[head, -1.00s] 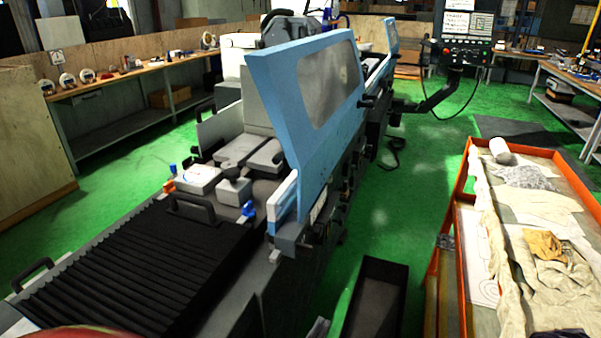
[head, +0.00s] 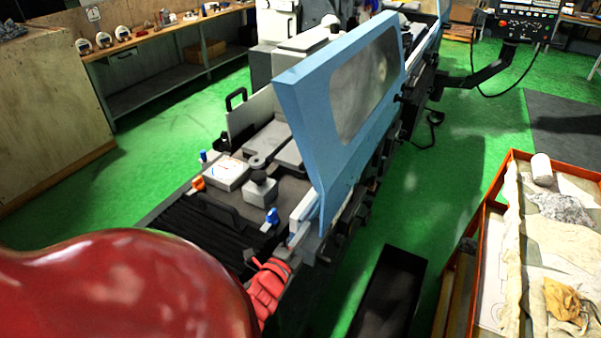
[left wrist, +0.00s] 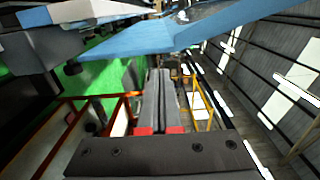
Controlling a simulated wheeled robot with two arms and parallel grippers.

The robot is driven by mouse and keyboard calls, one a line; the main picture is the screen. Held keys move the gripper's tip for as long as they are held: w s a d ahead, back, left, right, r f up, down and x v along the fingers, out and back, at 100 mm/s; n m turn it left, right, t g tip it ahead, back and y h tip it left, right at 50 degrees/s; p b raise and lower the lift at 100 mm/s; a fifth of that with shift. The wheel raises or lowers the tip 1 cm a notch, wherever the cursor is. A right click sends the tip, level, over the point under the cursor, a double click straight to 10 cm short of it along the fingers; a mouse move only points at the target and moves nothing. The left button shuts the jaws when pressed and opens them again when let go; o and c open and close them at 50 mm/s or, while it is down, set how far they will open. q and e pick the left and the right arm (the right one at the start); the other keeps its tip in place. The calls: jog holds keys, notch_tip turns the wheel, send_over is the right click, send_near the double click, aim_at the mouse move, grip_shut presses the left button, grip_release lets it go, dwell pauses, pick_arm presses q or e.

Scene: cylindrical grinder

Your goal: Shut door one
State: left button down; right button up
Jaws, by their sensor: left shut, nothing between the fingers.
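The nearer blue sliding door (head: 345,110), with a grey window, stands upright along the front side of the grinder. I take it for door one; no label on it is readable. My left gripper (head: 281,264) is low in front of the door's near lower corner, its red body showing below the machine's edge. In the left wrist view, its grey fingers (left wrist: 159,80) are together and empty. The blue panel (left wrist: 120,45) spans the picture just beyond the fingertips; I cannot tell whether they touch. My right gripper is not in view.
A second blue panel (head: 444,10) is farther along the machine. A dark open bin (head: 390,290) stands on the green floor, with an orange-edged cart (head: 473,300) to its right. A control panel (head: 517,25) hangs at the back right.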

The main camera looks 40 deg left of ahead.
aim_at(324, 203)
pick_arm(q)
jog(key=b+x, duration=0.1)
jog(key=x, duration=0.6)
jog(key=shift+w+f+b, duration=0.2)
jog(key=shift+b, duration=0.1)
jog(key=shift+x, duration=0.85)
jog(key=shift+r, duration=0.1)
